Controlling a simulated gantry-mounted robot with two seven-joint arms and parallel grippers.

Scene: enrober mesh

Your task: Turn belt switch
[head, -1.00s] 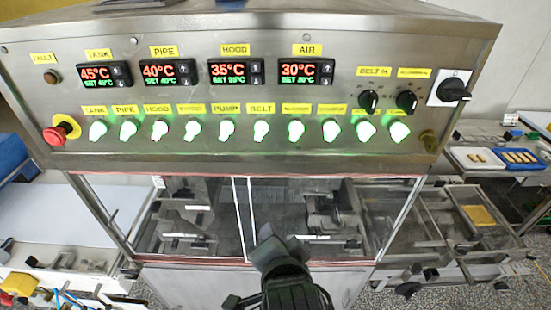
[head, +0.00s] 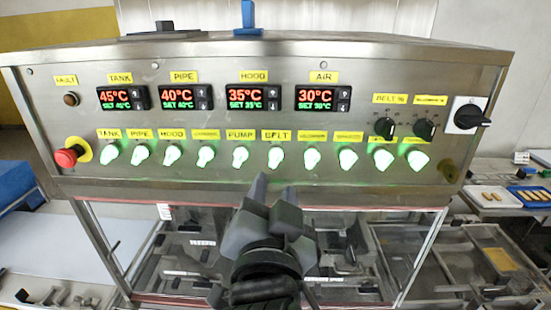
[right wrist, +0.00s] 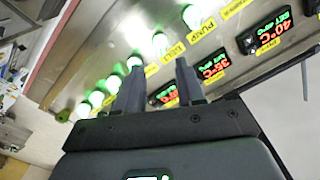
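The belt switch (head: 275,158) is a green-lit knob under the yellow BELT label (head: 276,135) on the steel control panel, in a row of similar lit knobs. In the right wrist view the belt switch (right wrist: 160,43) shows beyond the fingertips, beside its label. My right gripper (head: 270,192) is in front of the panel, just below the belt switch in the head view. Its two fingers (right wrist: 160,78) stand apart with nothing between them. I see no contact with the knob. My left gripper is out of view.
The pump switch (head: 240,157) and other lit knobs sit close on both sides. A red emergency stop (head: 68,157) is at the panel's left and a black rotary switch (head: 470,116) at its right. Temperature displays (head: 246,97) are above. Clear glazing is below the panel.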

